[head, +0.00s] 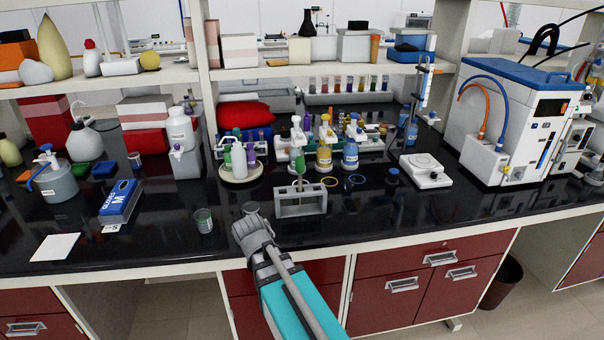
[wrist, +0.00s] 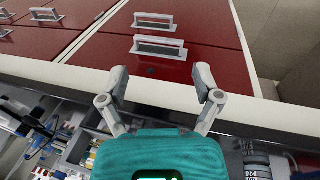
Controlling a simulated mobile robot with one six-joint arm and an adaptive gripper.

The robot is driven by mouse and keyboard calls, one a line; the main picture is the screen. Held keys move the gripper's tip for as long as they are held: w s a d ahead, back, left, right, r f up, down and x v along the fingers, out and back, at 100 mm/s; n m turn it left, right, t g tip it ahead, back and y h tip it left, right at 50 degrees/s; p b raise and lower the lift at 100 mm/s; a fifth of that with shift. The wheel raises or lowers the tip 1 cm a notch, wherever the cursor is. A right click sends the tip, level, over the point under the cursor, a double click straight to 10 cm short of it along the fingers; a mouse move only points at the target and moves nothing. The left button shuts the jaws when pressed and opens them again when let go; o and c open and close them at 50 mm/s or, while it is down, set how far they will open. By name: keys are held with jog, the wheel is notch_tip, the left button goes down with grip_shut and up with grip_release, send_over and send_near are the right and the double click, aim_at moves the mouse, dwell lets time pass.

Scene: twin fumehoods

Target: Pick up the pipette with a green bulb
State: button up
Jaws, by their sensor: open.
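The pipette with a green bulb (head: 300,166) appears to stand upright in a small grey rack (head: 301,207) near the front middle of the black bench. A bottle close behind makes its outline hard to separate. My gripper (head: 250,222) is at the bench's front edge, to the left of the rack and apart from it. In the wrist view my gripper (wrist: 161,80) has its two fingers spread wide with nothing between them. I cannot make out the pipette in the wrist view.
A small glass beaker (head: 203,221) stands left of my gripper. Bottles with coloured labels (head: 350,150) stand behind the rack, and a white flat device (head: 425,172) is to the right. Red drawers (wrist: 150,62) fill the wrist view's top. The front bench strip right of the rack is clear.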

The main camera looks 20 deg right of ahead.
jog(key=w+d+r+m+h, duration=0.2)
jog(key=w, duration=0.2)
jog(key=w+d+r+m+h, duration=0.2)
jog(key=w+r+m+h, duration=0.1)
jog(key=w+d+r+m+h, duration=0.2)
jog(key=w, duration=0.2)
jog(key=shift+w+d+r+t+h+p, duration=0.25)
jog(key=shift+w+r+t+h+p, duration=0.05)
jog(key=shift+t+h, duration=0.1)
jog(key=w+r+m+t+h, duration=0.1)
jog(key=w+r+m+h, duration=0.6)
jog(key=w+r, duration=0.2)
notch_tip(320, 180, up, 3)
jog(key=shift+w+a+f, duration=0.15)
jog(key=shift+a+f, duration=0.05)
jog(key=shift+a, duration=0.25)
jog(key=d, duration=0.8)
jog(key=shift+w+d, duration=0.3)
jog(key=shift+w, duration=0.15)
jog(key=shift+d+p, duration=0.1)
jog(key=shift+p, duration=0.2)
